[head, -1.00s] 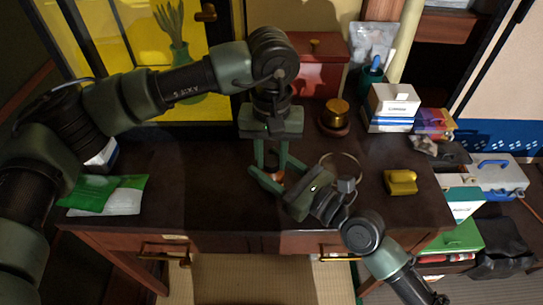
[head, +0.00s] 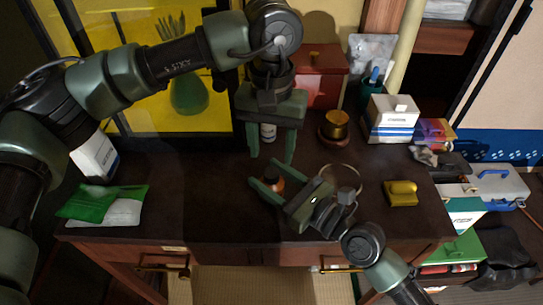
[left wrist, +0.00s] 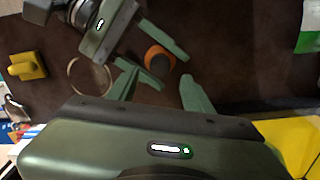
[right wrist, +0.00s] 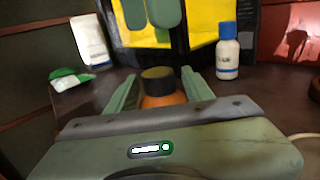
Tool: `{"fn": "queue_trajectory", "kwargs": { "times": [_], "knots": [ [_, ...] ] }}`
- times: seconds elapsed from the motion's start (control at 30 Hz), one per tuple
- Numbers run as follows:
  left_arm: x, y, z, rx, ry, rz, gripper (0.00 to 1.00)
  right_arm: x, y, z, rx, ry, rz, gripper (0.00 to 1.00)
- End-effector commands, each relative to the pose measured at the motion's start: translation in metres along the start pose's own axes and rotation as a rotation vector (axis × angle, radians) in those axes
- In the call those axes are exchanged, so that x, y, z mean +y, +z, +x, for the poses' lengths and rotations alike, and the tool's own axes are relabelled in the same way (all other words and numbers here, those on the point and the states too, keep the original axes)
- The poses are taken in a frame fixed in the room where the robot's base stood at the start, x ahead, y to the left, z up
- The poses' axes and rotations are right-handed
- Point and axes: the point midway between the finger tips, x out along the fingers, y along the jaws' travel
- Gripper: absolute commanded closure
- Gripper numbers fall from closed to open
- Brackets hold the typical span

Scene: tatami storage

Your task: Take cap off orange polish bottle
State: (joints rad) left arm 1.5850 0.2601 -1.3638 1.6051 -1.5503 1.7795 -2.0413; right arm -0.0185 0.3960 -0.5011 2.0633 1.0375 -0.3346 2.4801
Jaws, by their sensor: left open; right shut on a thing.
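The orange polish bottle (head: 273,186) stands on the dark desk with its black cap (right wrist: 158,79) on it. It also shows from above in the left wrist view (left wrist: 158,58). My right gripper (head: 268,190) is shut on the orange body, with one finger on each side below the cap, as the right wrist view (right wrist: 160,92) shows. My left gripper (head: 271,158) is open and points down, above and behind the bottle. Its fingers (left wrist: 158,88) hold nothing, and their tips also show at the top of the right wrist view (right wrist: 150,14).
A white bottle with a blue cap (right wrist: 228,55) stands behind. A brass pot (head: 335,126), a wire ring (head: 340,178) and a yellow block (head: 400,194) lie to the right. Green and white packets (head: 102,204) lie at left. The desk's left middle is clear.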

Motion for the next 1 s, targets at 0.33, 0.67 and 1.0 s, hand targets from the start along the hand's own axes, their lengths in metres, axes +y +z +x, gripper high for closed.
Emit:
{"fn": "queue_trajectory", "kwargs": {
  "times": [0.33,0.67,1.0],
  "knots": [
    [0.0,0.001,0.005,-0.004,0.0,0.147,0.49,0.0,-0.003,0.0,0.006,0.001,0.0,1.0],
    [0.0,0.001,0.053,-0.001,0.0,0.145,0.49,0.0,-0.003,0.0,0.005,0.001,0.0,1.0],
    [0.0,0.001,0.064,0.001,0.0,0.144,0.49,0.0,-0.003,0.0,0.005,0.0,0.0,1.0]
  ]
}}
